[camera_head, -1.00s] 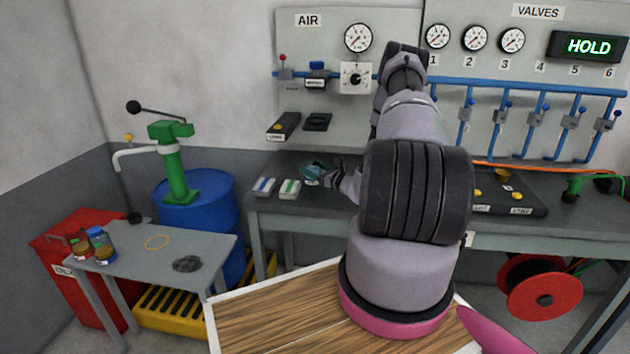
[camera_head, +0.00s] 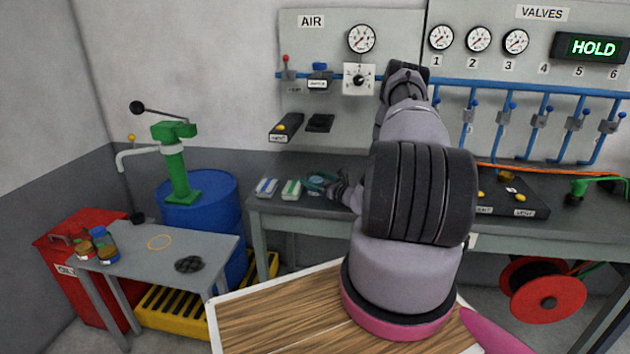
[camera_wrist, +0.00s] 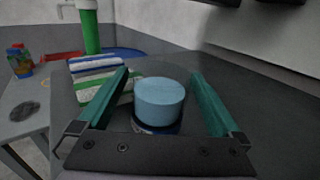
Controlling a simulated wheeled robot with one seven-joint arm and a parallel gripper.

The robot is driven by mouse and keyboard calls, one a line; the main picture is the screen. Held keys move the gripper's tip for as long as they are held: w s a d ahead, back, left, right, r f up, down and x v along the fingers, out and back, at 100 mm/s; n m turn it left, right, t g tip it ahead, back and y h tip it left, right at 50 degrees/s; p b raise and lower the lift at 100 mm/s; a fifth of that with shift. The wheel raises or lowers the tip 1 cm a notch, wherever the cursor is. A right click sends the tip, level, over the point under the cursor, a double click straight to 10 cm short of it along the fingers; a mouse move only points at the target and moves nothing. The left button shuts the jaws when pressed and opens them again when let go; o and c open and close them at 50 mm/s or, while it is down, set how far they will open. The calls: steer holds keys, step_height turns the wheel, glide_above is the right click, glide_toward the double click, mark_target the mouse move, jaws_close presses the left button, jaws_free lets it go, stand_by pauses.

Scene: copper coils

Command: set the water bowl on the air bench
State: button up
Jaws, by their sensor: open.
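The air bench (camera_head: 275,205) is the dark-topped bench under the AIR panel; its top also shows in the wrist view (camera_wrist: 235,85). A light blue round vessel (camera_wrist: 158,101) with a darker lower part stands between my gripper's fingers in the wrist view. It is the likely water bowl, but I cannot read a label to be sure. In the head view the vessel is mostly hidden by my gripper.
A small table (camera_head: 205,245) holds bottles (camera_head: 104,246), a dark rag (camera_head: 189,264) and a yellow ring mark. A black control box (camera_head: 515,200) sits on the bench's right.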

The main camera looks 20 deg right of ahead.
steer(key=v, duration=1.2)
steer(key=shift+r, duration=0.1)
steer(key=a+r+n+g+y, duration=0.4)
steer(key=a+r+n, duration=0.25)
steer(key=r, duration=0.35)
steer(key=a+r+n+g+y, duration=0.45)
steer(key=a+r+n, duration=0.2)
steer(key=r, duration=0.35)
steer(key=s+a+r+n+g+h, duration=0.4)
steer(key=s+a+r+n+g, duration=0.2)
steer(key=s+a+r, duration=0.35)
steer(key=s+r+n+t+h, duration=0.4)
steer(key=s+r+n+h, duration=0.4)
steer(key=s+r, duration=0.7)
steer(key=shift+s+d+r+n+t+h, duration=0.3)
steer(key=shift+s+n+t+h, duration=0.1)
steer(key=shift+s, duration=0.45)
steer(key=shift+d, duration=0.1)
